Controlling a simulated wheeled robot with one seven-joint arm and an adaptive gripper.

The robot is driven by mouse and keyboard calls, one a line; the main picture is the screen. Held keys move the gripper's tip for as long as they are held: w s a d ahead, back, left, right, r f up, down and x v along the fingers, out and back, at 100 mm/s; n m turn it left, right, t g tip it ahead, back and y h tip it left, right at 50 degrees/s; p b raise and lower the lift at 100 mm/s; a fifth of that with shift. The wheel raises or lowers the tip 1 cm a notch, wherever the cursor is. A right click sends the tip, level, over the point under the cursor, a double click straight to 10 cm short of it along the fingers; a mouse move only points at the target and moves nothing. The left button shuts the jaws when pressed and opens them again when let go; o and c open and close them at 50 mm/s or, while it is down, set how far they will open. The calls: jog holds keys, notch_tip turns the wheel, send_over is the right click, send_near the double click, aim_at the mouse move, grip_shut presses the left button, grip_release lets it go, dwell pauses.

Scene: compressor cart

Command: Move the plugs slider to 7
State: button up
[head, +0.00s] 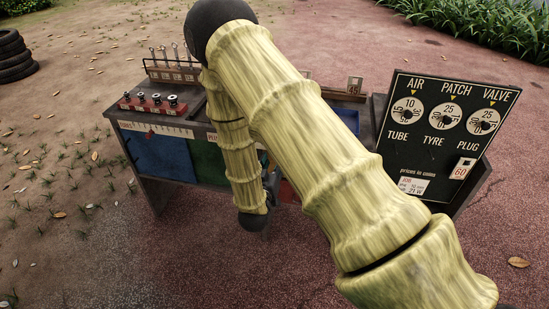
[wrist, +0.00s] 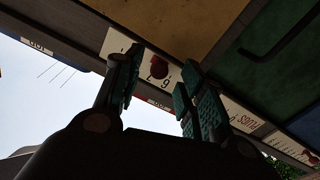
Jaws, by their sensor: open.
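The plugs slider is a small red knob (wrist: 158,71) on a white numbered scale strip (wrist: 119,42) along the cart's front edge. The wrist view shows the strip upside down, with the PLUGS label (wrist: 244,120) to its right. My gripper (wrist: 160,82) is open, with one finger on each side of the knob. I cannot tell whether either finger touches it. Inverted numerals, seemingly a 6 and a 7, show beside the knob; its exact reading is unclear. In the head view my arm hides this slider and most of the gripper; only part of the PLUGS label (head: 211,137) shows.
Another scale strip (head: 172,131) with a red slider (head: 150,133) lies farther left on the cart's front edge. Coloured panels, including a blue one (head: 160,157), hang below. A black price board (head: 430,150) stands at the right, with a 60 card (head: 461,169).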

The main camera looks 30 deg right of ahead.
jog(key=v, duration=0.9)
